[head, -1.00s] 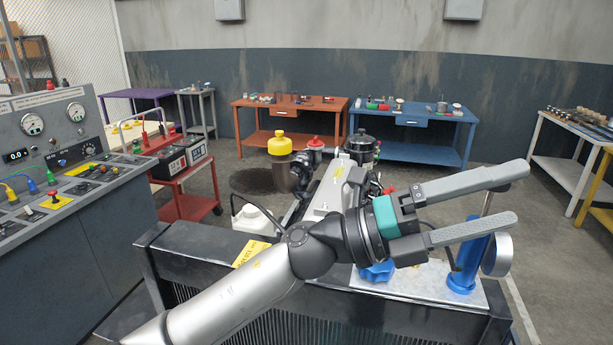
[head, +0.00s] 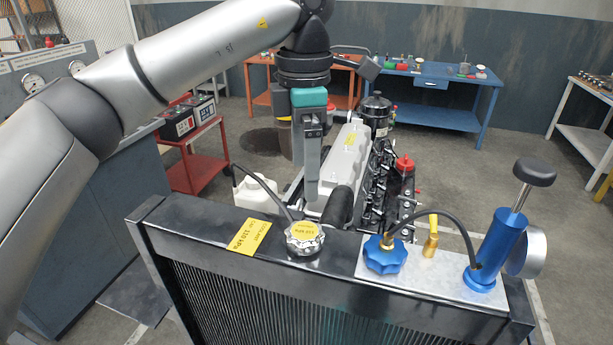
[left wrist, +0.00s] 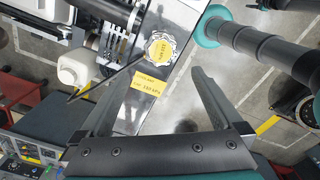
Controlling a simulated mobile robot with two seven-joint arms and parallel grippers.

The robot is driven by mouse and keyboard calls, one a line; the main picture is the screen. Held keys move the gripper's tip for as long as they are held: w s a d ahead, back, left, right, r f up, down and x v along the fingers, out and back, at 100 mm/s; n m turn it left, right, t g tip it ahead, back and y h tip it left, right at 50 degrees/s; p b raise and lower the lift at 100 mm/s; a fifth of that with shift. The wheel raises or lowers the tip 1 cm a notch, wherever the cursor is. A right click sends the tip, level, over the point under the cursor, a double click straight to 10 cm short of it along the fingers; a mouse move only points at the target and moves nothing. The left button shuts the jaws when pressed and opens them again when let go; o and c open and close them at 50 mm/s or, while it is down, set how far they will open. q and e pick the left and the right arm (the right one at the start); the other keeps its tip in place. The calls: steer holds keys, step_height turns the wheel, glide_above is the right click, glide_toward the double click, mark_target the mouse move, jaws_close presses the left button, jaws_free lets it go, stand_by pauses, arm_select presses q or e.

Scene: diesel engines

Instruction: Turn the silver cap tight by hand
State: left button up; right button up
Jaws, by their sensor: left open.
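The silver cap (head: 305,238), scalloped with a yellow label on top, sits on the top of the black radiator (head: 180,230). A thin dark hose or rod rises from it to the left. The cap also shows in the left wrist view (left wrist: 160,48), beyond the fingertips. My left gripper (head: 311,198) points down above and behind the cap in the head view, apart from it. Its fingers (left wrist: 152,92) are spread wide with nothing between them. In the head view the fingers overlap, so their gap is hidden there. My right gripper is not seen.
A blue knob (head: 383,255) with a hose and a brass fitting (head: 431,240) stand right of the cap on a pale plate. A blue hand pump (head: 495,250) stands further right. The engine (head: 345,160) lies behind, and a white bottle (head: 258,197) is behind left.

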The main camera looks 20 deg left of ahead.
mark_target(305, 230)
arm_select(q)
steer(key=shift+f+b, duration=3.7)
steer(key=shift+f, duration=1.65)
steer(key=shift+f, duration=0.1)
jaws_close()
